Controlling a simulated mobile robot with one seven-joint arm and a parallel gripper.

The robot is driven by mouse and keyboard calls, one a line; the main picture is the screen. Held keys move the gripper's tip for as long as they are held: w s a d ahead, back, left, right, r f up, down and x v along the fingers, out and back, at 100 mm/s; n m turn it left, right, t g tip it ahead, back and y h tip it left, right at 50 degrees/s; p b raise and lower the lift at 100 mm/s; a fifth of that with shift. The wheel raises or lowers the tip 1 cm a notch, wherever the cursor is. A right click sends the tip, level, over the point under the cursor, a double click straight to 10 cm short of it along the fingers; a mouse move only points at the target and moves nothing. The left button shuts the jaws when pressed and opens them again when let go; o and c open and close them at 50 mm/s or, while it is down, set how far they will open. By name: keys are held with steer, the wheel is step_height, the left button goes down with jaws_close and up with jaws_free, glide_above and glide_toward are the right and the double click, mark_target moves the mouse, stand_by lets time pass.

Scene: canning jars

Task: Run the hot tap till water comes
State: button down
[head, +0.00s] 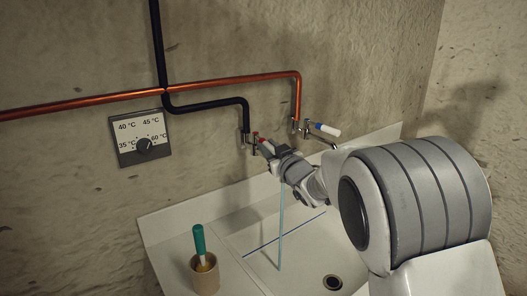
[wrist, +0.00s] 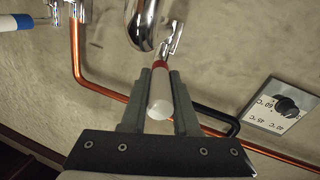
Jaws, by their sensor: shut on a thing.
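The red-banded tap handle (wrist: 160,98) is white, with a red band at its chrome end. My gripper (head: 275,149) is shut on this handle, one finger on each side in the wrist view. The handle is mostly hidden by the gripper in the head view. The chrome spout (wrist: 142,25) is beside it. A thin pale-blue stream of water (head: 281,225) runs from below the gripper down into the basin; its top is hidden. The blue-banded tap handle (head: 325,129) is to the right, apart from my gripper; it also shows in the wrist view (wrist: 18,22).
A black pipe (head: 205,105) leads to the red-banded tap and a copper pipe (head: 230,80) to the blue-banded one. A temperature dial (head: 143,146) is on the wall. A cup with a green-handled brush (head: 204,273) stands left of the basin (head: 310,250).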

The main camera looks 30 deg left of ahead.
steer(key=shift+w+d+r+n+g+y+p, duration=0.1)
steer(key=shift+w+d+n+g+y+p, duration=0.25)
steer(key=shift+w+n+g+y+p, duration=0.35)
steer(key=shift+w+d+n+g+y+p, duration=0.35)
steer(key=shift+n+g+p, duration=0.3)
steer(key=shift+g, duration=0.35)
steer(key=shift+s+a, duration=0.1)
steer(key=c, duration=0.7)
jaws_free()
steer(key=b+v, duration=0.1)
steer(key=v, duration=1.6)
steer(key=shift+d+b, duration=0.3)
